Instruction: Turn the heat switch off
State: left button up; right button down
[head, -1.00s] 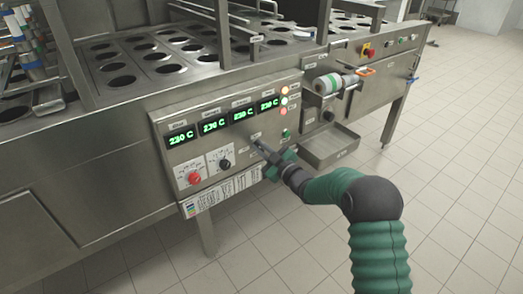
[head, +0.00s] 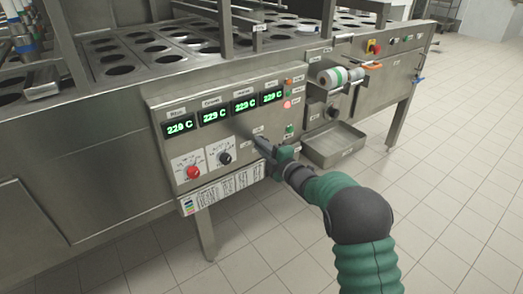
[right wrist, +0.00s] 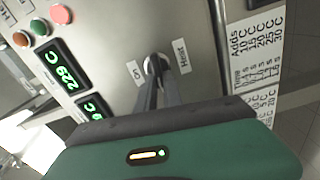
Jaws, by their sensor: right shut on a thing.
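In the head view my right gripper (head: 262,143) is at the lower right of the panel and hides the switch. I cannot tell which way the switch is set. My left gripper is not in view.
A red knob (head: 192,172) and a black knob (head: 225,158) sit left of my gripper. Indicator lights (head: 287,104) are above it. A steel tray (head: 333,143) juts out at right. The tiled floor in front is clear.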

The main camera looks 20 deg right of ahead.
jog(key=shift+a+f+n+b, duration=0.15)
jog(key=shift+f+n+b, duration=0.3)
jog(key=shift+n, duration=0.25)
jog(key=shift+s, duration=0.1)
jog(key=c, duration=1.5)
grip_release()
jog(key=shift+r, duration=0.1)
jog(key=shift+r, duration=0.1)
jog(key=p+v, duration=0.5)
jog(key=v, duration=1.1)
jog(key=shift+s, duration=0.4)
